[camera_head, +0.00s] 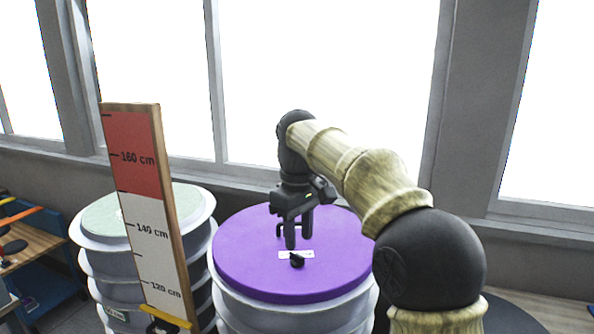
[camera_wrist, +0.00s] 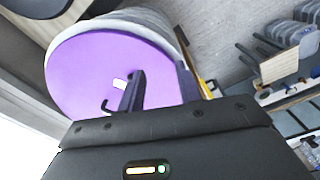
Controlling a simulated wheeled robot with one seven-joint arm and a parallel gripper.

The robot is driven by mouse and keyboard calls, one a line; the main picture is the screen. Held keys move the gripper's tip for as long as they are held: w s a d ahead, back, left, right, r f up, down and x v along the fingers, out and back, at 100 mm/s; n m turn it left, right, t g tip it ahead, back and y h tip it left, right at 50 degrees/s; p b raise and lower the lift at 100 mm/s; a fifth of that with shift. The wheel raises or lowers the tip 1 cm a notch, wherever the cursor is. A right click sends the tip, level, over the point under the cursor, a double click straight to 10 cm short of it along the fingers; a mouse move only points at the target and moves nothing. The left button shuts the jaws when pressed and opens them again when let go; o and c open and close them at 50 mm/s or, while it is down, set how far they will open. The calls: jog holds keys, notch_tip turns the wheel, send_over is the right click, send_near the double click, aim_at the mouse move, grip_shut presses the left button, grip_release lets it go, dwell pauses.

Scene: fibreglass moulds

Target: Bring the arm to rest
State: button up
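My arm reaches in from the lower right in the head view, and my gripper (camera_head: 299,238) points down above a purple round top (camera_head: 240,265). The two dark fingers stand apart with nothing seen between them. In the wrist view my gripper (camera_wrist: 160,68) also shows its fingers spread, with the purple top (camera_wrist: 80,70) beyond them. A small black object (camera_head: 297,261) lies on the purple top beside a white label (camera_head: 283,254), just below the fingers in the head view. The exact height of the fingers above the top is hard to tell.
A height board (camera_head: 143,205) marked in centimetres stands left of the purple top. Behind it is a white stacked drum with a pale green top (camera_head: 105,218). A wooden table (camera_head: 30,245) is at far left. Windows and a grey wall line the back.

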jog(key=s+d+f+m+b, duration=0.2)
jog(key=s+d+f, duration=0.3)
jog(key=f, duration=0.5)
jog(key=s+d+f+m+t+b, duration=0.1)
jog(key=s+d+f+m+b, duration=0.1)
jog(key=s+d+f+m, duration=0.2)
jog(key=s+d+f+m+t+b, duration=0.1)
jog(key=s+d+f, duration=0.5)
jog(key=f, duration=1.1)
jog(key=s+m+b, duration=0.1)
jog(key=s+m, duration=0.1)
jog(key=s, duration=0.2)
jog(key=shift+b, duration=0.35)
